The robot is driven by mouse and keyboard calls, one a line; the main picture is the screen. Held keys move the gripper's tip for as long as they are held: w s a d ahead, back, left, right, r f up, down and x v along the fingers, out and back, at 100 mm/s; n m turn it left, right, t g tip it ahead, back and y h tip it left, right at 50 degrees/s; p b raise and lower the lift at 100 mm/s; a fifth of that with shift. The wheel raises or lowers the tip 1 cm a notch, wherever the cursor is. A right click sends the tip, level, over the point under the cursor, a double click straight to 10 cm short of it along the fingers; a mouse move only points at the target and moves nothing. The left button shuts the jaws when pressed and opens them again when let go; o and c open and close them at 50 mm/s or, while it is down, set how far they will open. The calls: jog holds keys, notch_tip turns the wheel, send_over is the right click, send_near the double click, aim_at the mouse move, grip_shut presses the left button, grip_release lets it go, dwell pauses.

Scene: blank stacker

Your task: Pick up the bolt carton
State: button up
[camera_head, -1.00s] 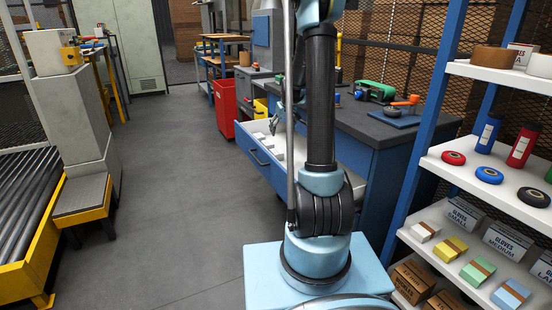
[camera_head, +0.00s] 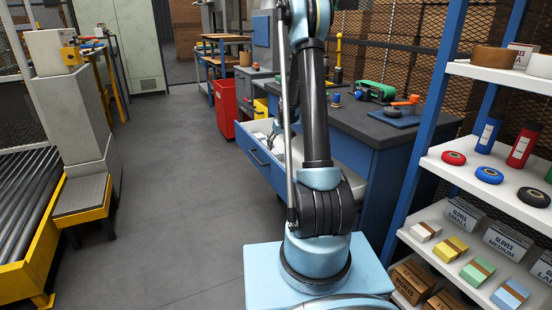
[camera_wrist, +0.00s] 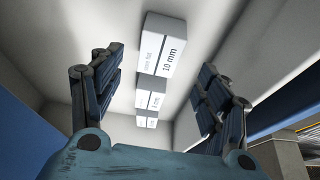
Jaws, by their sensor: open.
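In the wrist view, white cartons lie in a row along the floor of a pale open drawer (camera_wrist: 205,38). The largest carton (camera_wrist: 167,45) reads "10 mm"; its smaller lettering is unclear. A second carton (camera_wrist: 151,92) and a third (camera_wrist: 147,119) lie in line with it and look smaller. My gripper (camera_wrist: 160,62) is open and empty, its fingers apart on either side of the row, touching no carton that I can see. In the head view, the blue-fronted drawer (camera_head: 262,163) stands pulled out, and my arm hides part of it and most of my gripper.
The drawer walls stand close around my gripper. A dark-topped blue workbench (camera_head: 375,133) bears a green tool (camera_head: 376,92). A shelf rack (camera_head: 500,190) with gloves boxes and tape rolls stands at right. A red bin (camera_head: 225,107) stands behind the drawer.

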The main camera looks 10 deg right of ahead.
aim_at(277, 152)
jog(key=shift+s+x, duration=0.1)
jog(key=shift+x, duration=1.75)
jog(key=shift+s+x, duration=0.15)
jog(key=shift+x, duration=1.7)
jog(key=shift+d+f, duration=0.1)
jog(key=shift+d, duration=0.1)
jog(key=c, duration=1.3)
